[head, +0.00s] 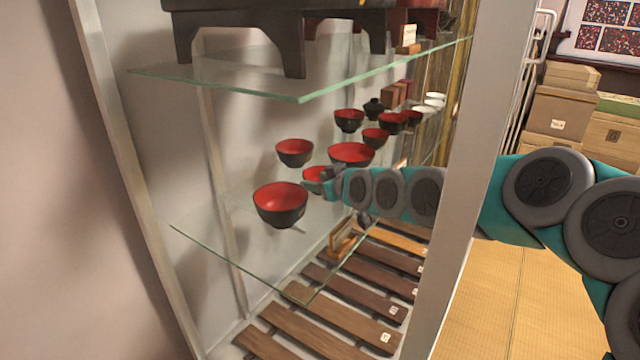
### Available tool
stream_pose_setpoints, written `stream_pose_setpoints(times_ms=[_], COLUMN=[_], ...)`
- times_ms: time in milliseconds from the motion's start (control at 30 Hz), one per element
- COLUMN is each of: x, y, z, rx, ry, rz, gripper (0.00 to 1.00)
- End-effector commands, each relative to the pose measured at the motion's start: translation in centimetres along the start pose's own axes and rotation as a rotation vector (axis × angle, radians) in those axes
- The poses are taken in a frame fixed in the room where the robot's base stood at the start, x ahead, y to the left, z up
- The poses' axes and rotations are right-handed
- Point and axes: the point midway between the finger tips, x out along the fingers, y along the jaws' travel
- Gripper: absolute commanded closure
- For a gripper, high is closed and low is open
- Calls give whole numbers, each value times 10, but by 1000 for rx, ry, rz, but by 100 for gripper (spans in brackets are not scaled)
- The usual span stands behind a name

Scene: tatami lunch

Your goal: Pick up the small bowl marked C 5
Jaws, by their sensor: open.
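Several black bowls with red insides stand on a glass shelf. No C 5 mark can be read, so I cannot tell which bowl bears it. One small bowl (314,174) is right at my gripper (328,184), which partly covers it; whether they touch I cannot tell. My gripper is open and reaches in from the right, between the shelves. A bowl (281,208) stands nearest the front, another (294,152) is behind it at left, and a wide bowl (351,153) is just beyond my gripper.
More bowls (349,120) and a dark lidded pot (373,108) stand farther back. An upper glass shelf (300,90) holds dark trays on legs (290,20). A metal post (470,150) is close to my arm. Wooden slats (330,322) lie below.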

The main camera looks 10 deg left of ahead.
Motion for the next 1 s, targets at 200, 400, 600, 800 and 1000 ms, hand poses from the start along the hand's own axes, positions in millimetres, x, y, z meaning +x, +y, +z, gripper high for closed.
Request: stream_pose_setpoints(times_ms=[200,400,600,800,1000], x=[20,44,48,48,48], y=[0,-1,0,0,0], z=[2,4,4,4,4], rx=[0,0,0,0,0], ry=[1,-1,1,0,0], rz=[0,-1,1,1,0], gripper=[51,51,51,65,87])
